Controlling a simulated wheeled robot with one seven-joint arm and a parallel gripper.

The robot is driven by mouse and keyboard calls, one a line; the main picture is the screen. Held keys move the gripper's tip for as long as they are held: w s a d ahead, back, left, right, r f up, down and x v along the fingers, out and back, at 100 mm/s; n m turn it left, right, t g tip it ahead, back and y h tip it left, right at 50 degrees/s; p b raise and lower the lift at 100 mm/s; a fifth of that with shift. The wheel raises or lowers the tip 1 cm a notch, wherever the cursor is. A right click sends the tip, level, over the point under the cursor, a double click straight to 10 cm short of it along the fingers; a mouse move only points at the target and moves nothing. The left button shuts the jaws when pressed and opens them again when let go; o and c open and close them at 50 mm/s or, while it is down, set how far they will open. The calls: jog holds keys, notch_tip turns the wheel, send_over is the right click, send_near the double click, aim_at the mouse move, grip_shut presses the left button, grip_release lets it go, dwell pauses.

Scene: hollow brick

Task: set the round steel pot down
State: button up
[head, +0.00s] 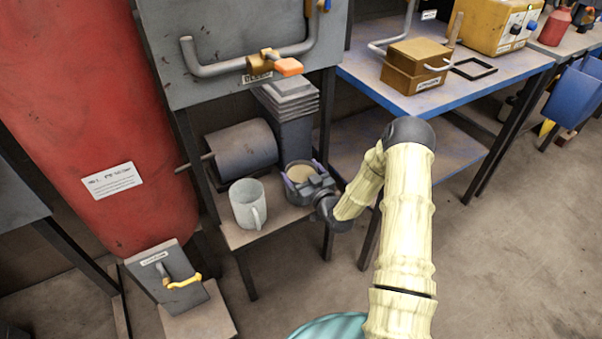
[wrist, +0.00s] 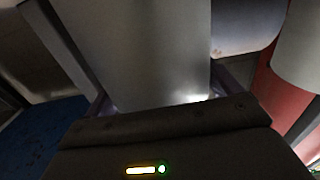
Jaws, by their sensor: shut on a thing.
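The round steel pot (head: 299,172) is at the right end of the small low shelf (head: 235,237), its open top showing a tan inside. My gripper (head: 303,175) reaches in from the right and is shut on the pot, with a purple finger on either side. In the wrist view the pot's grey wall (wrist: 145,50) fills the space between the fingers. The pot looks upright. Its base is hidden, so I cannot tell whether it touches the shelf or hangs just above it.
A pale grey mug (head: 247,206) stands left of the pot on the shelf. A dark cylinder (head: 240,152) and a stacked grey duct (head: 288,112) are behind. A grey panel with a pipe handle (head: 245,62) overhangs. A blue-edged table (head: 440,92) is at the right.

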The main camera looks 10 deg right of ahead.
jog(key=o, duration=1.6)
jog(key=shift+o, duration=0.4)
jog(key=shift+r, duration=0.1)
jog(key=p+v, duration=0.3)
jog(key=v, duration=0.9)
